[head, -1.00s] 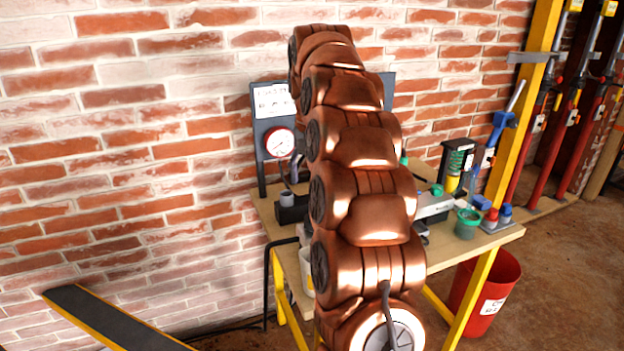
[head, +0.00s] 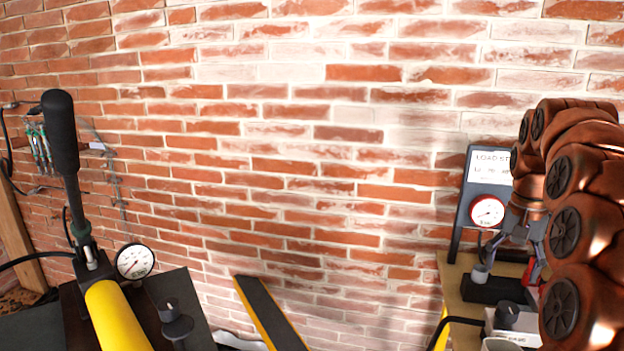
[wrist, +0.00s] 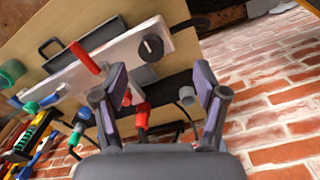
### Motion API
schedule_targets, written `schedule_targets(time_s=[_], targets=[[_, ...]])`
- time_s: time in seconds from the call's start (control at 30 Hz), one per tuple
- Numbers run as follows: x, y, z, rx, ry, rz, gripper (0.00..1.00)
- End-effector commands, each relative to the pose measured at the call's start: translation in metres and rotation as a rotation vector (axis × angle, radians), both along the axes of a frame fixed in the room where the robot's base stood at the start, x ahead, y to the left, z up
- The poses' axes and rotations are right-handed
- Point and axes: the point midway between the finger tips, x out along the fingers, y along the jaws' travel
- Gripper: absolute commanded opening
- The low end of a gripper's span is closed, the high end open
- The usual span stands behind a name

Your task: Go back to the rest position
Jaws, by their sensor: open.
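My gripper (head: 524,243) shows in the head view at the right, pointing down over the workbench beside the load stand with its gauge (head: 487,211). My copper-coloured arm partly covers that side. In the wrist view my gripper (wrist: 162,82) is open, with two grey-purple fingers apart and nothing held between them. Beyond the fingers lie a pale panel with a black knob (wrist: 152,47), a red rod (wrist: 84,57) and a red connector (wrist: 139,110) with a dark cable. I cannot tell how far the fingertips are from these parts.
The workbench (head: 456,300) is at the lower right against the brick wall (head: 300,130). A yellow hand pump with a black handle (head: 60,130) and a gauge (head: 135,261) stand at the left. A dark, yellow-edged beam (head: 270,315) rises between them.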

Motion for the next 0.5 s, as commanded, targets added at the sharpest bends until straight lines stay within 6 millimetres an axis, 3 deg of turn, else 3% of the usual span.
schedule_targets(time_s=[0.27,0.5], targets=[[-0.028,0.049,-0.007,0.015,0.024,0.123,0.72],[-0.070,0.101,-0.023,0.031,0.055,0.257,0.72]])
